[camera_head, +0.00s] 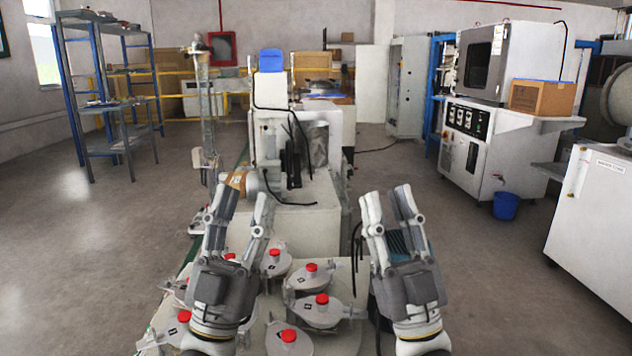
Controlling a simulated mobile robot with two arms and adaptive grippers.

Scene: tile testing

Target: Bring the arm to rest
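My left gripper (243,207) points forward and up, its fingers spread apart with nothing between them. My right gripper (388,207) is likewise spread and empty, further to the right. Both stand in front of the white machine (300,215). Below and between them are several grey disc-shaped holders with red knobs, such as this holder (322,311), on a pale table top (343,341). My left gripper hides part of the holders on the left. I cannot tell whether either gripper touches anything beneath it.
A blue metal shelf (120,105) stands at the back left. At the right are an oven-like cabinet (480,65), a cardboard box (542,97), a blue bucket (506,205) and a white chest (600,215).

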